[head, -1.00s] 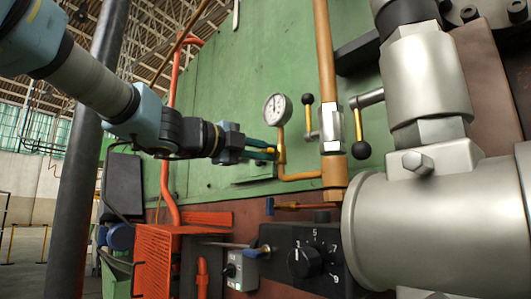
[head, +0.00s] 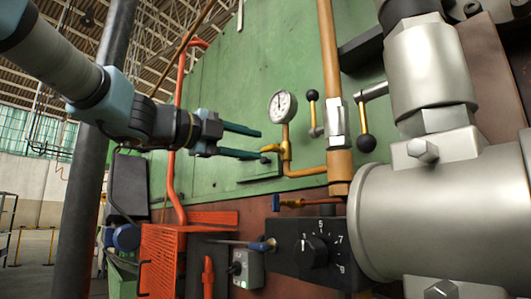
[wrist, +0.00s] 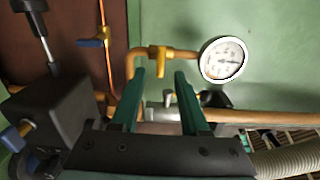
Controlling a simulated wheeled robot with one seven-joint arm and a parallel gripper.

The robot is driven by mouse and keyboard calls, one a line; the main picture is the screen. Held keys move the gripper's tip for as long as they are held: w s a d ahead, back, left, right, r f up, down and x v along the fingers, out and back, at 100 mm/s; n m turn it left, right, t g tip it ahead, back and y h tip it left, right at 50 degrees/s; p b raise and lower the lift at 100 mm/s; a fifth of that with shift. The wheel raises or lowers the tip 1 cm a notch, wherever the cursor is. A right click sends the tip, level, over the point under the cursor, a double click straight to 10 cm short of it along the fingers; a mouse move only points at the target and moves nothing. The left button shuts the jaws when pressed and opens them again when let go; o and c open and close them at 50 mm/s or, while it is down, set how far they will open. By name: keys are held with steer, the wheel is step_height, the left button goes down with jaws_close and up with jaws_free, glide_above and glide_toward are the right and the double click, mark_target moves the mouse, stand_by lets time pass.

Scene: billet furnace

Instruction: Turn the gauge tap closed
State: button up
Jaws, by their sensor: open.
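The round white gauge (head: 282,106) stands on a thin brass pipe in front of the green panel. The gauge tap (head: 285,151) is a small yellow fitting on that pipe, below the gauge.
Two black-knobbed levers (head: 363,130) and a thick copper pipe (head: 328,60) stand right of the gauge. A large silver pipe body (head: 430,215) fills the right. Below are a black numbered dial box (head: 312,248) and a blue-handled valve (head: 277,203).

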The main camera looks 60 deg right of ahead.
steer(key=b+v, duration=0.1)
steer(key=v, duration=0.4)
steer(key=shift+w, duration=0.1)
stand_by(0.4)
